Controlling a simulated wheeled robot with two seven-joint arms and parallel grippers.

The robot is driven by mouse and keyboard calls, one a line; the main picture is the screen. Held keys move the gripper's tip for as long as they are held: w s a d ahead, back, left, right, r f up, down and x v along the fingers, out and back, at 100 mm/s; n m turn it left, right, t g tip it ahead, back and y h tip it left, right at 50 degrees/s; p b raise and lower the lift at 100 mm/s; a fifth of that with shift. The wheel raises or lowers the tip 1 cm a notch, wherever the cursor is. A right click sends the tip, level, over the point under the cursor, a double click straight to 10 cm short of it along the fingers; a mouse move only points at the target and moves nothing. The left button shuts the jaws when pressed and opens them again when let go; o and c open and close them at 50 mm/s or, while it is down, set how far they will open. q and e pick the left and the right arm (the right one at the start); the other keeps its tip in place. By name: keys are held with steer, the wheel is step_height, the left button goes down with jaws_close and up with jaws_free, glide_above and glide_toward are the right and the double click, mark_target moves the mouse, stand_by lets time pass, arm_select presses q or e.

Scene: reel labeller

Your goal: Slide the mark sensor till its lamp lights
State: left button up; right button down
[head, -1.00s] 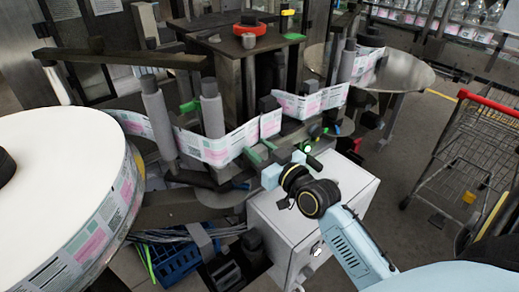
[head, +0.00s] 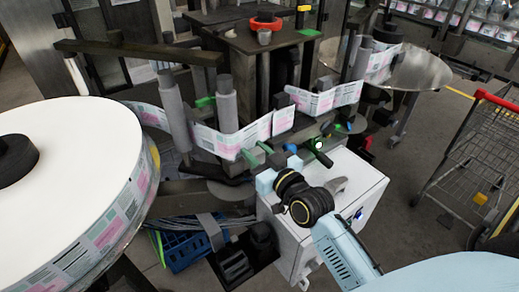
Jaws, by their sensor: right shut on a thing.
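My right gripper (head: 279,171) is shut on a small dark part at the label web, above the white cabinet. I take this part to be the mark sensor; the fingers hide most of it. The printed label web (head: 240,140) runs past the grey rollers just behind the gripper. A small bright whitish-green spot (head: 319,145) shows right of the fingers, by a dark green-tipped part. I cannot tell whether it is the sensor's lamp. My left gripper is not in view.
A large white label reel (head: 70,180) fills the left. The white cabinet (head: 335,190) stands under my right gripper. Green levers (head: 250,158) sit close to its left. A blue crate (head: 185,250) is low on the floor. A red-handled cart (head: 480,150) stands right.

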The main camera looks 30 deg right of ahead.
steer(key=c, duration=1)
jaws_free()
steer(key=shift+c, duration=0.2)
steer(key=s+d+b, duration=0.1)
steer(key=s+b, duration=0.1)
steer(key=s, duration=1.1)
steer(key=shift+s, duration=0.15)
